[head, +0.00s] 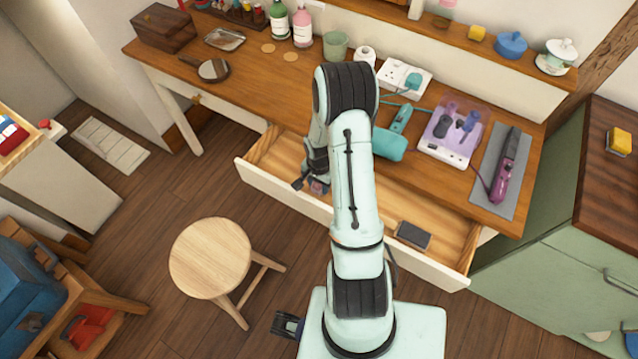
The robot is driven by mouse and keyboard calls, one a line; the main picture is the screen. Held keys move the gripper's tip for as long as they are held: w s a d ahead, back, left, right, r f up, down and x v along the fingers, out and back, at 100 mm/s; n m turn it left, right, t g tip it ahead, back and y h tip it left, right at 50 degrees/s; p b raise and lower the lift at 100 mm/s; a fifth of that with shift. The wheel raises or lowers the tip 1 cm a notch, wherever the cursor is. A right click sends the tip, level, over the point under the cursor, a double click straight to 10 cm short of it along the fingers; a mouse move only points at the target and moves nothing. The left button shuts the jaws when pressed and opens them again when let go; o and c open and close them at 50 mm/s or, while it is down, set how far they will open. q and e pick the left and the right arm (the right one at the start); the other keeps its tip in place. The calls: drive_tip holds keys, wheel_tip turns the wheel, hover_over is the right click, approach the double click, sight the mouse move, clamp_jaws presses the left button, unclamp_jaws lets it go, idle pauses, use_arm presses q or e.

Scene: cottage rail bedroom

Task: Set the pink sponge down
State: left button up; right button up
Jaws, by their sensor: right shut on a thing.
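My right gripper (308,184) is over the left part of the open drawer (290,196), partly hidden by my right arm. It is shut on the pink sponge (319,187), of which only a small pinkish part shows at the fingertips. I cannot tell whether the sponge touches the drawer floor. A dark part that looks like my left gripper (287,325) shows low in the view beside my base; its jaws are unclear.
A dark flat box (413,235) lies in the drawer's right part. The wooden desk (290,83) above holds a hand mirror (213,70), a green cup (336,46), a teal hair dryer (390,143) and a purple styler (506,165). A round stool (210,257) stands in front.

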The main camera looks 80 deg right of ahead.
drive_tip(key=shift+f, duration=0.15)
drive_tip(key=o, duration=1)
drive_tip(key=shift+r, duration=0.4)
wheel_tip(320, 180, up, 12)
drive_tip(key=p, duration=0.2)
drive_tip(key=shift+f+p, duration=0.2)
drive_tip(key=shift+p, duration=0.15)
